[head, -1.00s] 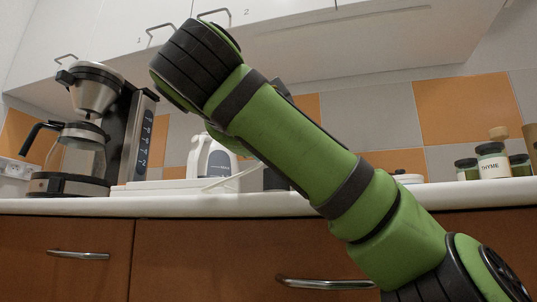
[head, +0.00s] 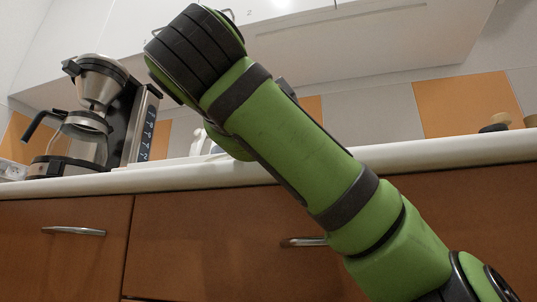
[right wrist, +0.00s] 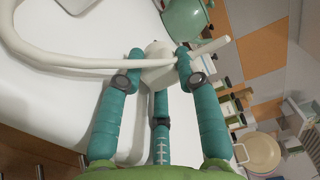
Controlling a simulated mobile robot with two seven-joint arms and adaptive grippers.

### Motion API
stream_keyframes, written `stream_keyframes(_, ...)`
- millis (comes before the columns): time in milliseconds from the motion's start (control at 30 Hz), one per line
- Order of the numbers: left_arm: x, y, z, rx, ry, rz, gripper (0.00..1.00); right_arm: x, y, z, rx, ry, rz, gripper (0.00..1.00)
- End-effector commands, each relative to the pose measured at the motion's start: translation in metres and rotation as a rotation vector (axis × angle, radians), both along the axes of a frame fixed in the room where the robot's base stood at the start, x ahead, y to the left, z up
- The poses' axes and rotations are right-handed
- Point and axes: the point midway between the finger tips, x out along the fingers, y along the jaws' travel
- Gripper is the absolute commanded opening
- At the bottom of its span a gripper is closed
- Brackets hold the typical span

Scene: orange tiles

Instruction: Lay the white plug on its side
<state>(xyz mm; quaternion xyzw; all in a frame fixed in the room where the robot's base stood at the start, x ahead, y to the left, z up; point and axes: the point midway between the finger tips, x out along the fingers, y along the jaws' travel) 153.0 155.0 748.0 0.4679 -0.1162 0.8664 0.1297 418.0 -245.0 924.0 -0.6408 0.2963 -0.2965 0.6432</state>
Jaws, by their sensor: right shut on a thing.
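The white plug (right wrist: 157,69) is in the right wrist view, between the teal fingers of my right gripper (right wrist: 159,56). The gripper is shut on it, with a fingertip on either side. A thick white cord (right wrist: 70,58) runs across the fingers and curves away to the upper left. A pale bar-like piece (right wrist: 210,47) sticks out beyond the right finger. I cannot tell whether the plug touches the white counter (right wrist: 62,105). In the head view my right arm crosses the picture and the plug is not visible. My left gripper is in neither view.
A coffee maker (head: 80,125) stands on the counter (head: 420,153) at the left in the head view. In the right wrist view a green pot (right wrist: 185,20) stands at the top and several jars (right wrist: 232,108) stand to the right.

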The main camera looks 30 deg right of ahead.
Motion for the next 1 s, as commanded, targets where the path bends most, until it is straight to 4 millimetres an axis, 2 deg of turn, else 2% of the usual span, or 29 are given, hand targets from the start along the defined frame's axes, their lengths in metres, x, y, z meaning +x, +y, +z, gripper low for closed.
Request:
stream_keyframes(133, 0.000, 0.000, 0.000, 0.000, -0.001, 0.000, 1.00, 0.000, 0.000, 0.000, -0.001, -0.001, 0.000, 0.01)
stream_keyframes(167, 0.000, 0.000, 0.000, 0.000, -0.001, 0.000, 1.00, 0.000, 0.000, 0.000, -0.001, -0.001, 0.000, 0.42)
stream_keyframes(200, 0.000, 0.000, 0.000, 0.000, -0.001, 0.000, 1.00, 0.000, 0.000, 0.001, -0.001, -0.001, 0.000, 0.58)
stream_keyframes(233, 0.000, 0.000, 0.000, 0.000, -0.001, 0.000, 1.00, 0.000, 0.000, 0.001, 0.000, 0.000, 0.000, 0.62)
stream_keyframes(633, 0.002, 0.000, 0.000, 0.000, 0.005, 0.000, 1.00, -0.005, 0.006, 0.000, -0.002, 0.001, 0.000, 0.62)
stream_keyframes(833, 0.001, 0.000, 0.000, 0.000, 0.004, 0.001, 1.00, -0.019, 0.023, 0.001, -0.007, -0.004, -0.001, 0.62)
stream_keyframes(1000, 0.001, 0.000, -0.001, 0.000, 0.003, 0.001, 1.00, -0.038, 0.047, 0.001, -0.012, -0.008, 0.003, 0.62)
